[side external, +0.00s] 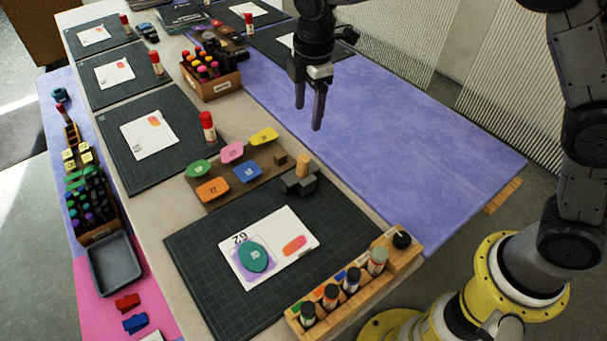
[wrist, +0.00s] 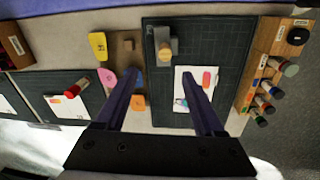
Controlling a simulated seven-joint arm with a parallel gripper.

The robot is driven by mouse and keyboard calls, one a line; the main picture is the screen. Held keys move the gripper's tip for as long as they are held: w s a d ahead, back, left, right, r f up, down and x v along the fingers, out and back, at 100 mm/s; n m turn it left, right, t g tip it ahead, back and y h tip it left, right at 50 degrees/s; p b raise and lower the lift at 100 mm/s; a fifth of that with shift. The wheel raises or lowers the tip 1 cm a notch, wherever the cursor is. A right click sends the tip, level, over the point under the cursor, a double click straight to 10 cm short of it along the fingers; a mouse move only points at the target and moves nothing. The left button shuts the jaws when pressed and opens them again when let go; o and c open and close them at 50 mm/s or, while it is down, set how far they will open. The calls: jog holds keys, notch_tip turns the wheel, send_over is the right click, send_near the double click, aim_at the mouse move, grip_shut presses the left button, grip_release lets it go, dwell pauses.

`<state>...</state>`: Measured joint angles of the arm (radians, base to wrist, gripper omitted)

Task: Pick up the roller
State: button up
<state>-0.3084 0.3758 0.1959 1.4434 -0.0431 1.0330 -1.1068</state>
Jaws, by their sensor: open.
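What looks like the roller (side external: 303,166), with a pale wooden handle, sits upright in a dark holder (side external: 299,187) at the far right corner of the near dark cutting mat. In the wrist view the roller (wrist: 166,47) shows beyond the fingertips, between their lines. Its roller part is hard to make out. My gripper (side external: 309,115) is open and empty, pointing down, well above the table and apart from the roller; its two fingers also show in the wrist view (wrist: 160,75).
A wooden board (side external: 222,196) with several coloured tags stands left of the roller. A wooden rack (side external: 340,299) of bottles lies along the near mat edge. A white card (side external: 295,221) lies on the mat. The purple table area (side external: 370,130) is clear.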

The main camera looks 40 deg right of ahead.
send_near(304, 158)
jog(key=f, duration=0.2)
jog(key=w+f, duration=0.1)
jog(key=f, duration=0.2)
jog(key=shift+d, duration=0.15)
notch_tip(304, 158, down, 4)
jog(key=shift+s+f, duration=0.1)
jog(key=shift+f, duration=0.6)
jog(key=shift+c, duration=0.2)
jog(key=shift+r, duration=0.1)
grip_shut()
